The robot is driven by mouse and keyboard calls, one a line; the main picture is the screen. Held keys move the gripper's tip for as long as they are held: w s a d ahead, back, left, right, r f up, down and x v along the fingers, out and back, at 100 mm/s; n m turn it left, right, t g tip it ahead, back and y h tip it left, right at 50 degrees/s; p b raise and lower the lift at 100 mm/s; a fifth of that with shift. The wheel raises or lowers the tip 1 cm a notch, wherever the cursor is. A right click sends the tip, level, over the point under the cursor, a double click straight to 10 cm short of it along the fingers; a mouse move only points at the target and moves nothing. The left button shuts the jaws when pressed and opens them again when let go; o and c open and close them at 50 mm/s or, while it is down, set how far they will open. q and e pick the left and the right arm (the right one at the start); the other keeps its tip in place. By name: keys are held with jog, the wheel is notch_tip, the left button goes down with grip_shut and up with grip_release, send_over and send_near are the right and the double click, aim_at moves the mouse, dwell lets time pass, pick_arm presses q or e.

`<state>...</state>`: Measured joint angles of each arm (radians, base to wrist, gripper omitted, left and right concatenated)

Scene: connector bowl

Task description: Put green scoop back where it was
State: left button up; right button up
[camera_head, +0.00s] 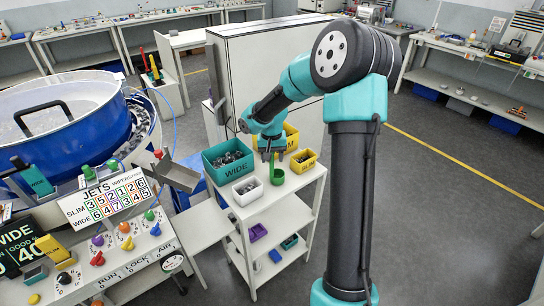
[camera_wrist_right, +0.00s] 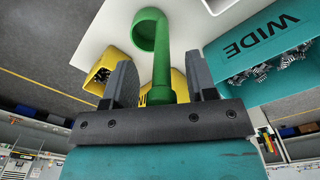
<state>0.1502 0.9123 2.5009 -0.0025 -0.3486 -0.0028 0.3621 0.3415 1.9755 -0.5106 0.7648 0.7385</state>
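The green scoop (camera_head: 277,177) has its cup low over the white cart top, near the front right, with its handle rising toward my right gripper (camera_head: 270,153). In the right wrist view the scoop (camera_wrist_right: 154,38) shows its cup and long handle. The handle's end lies between the two fingers of my right gripper (camera_wrist_right: 160,85). Gaps show on both sides of the handle, so the fingers look open around it. I cannot tell whether the cup rests on the cart top. My left gripper is not in view.
On the cart stand a teal WIDE bin (camera_head: 217,170) of metal parts, a larger yellow bin (camera_head: 291,139) behind, a small yellow bin (camera_head: 303,163) to the right and a small white bin (camera_head: 244,194) in front. A blue bowl feeder (camera_head: 75,140) stands left.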

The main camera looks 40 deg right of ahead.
notch_tip(320, 180, up, 12)
jog(key=shift+a+r, duration=0.1)
jog(key=shift+r, duration=0.05)
dwell(0.7)
